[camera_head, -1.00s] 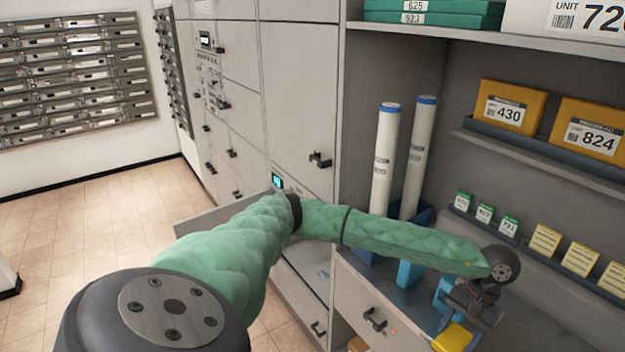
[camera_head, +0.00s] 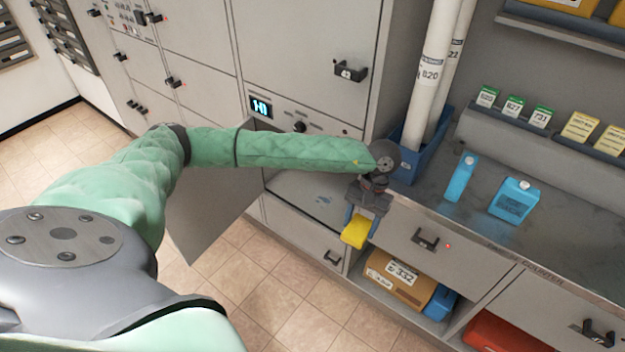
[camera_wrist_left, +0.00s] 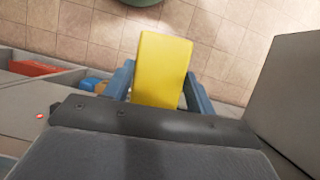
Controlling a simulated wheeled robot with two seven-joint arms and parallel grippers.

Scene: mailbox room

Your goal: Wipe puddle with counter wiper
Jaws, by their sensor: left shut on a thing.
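My left gripper (camera_head: 361,219) is shut on a yellow counter wiper (camera_head: 356,234). In the left wrist view the wiper (camera_wrist_left: 163,62) sits between the two blue-grey fingers, above the tiled floor. In the head view it hangs in front of the cabinet, near the right side of an open compartment (camera_head: 297,190). A small bluish patch (camera_head: 325,199), which looks like the puddle, shows on the compartment's floor, left of the gripper. The wiper appears apart from it. My forearm hides the compartment's upper part. My right gripper is not in view.
The compartment's door (camera_head: 212,205) stands open on the left. On the counter (camera_head: 470,215) to the right are two blue bottles (camera_head: 514,201) and a blue holder (camera_head: 428,148) with white tubes. A cardboard box (camera_head: 400,279) sits on the shelf below.

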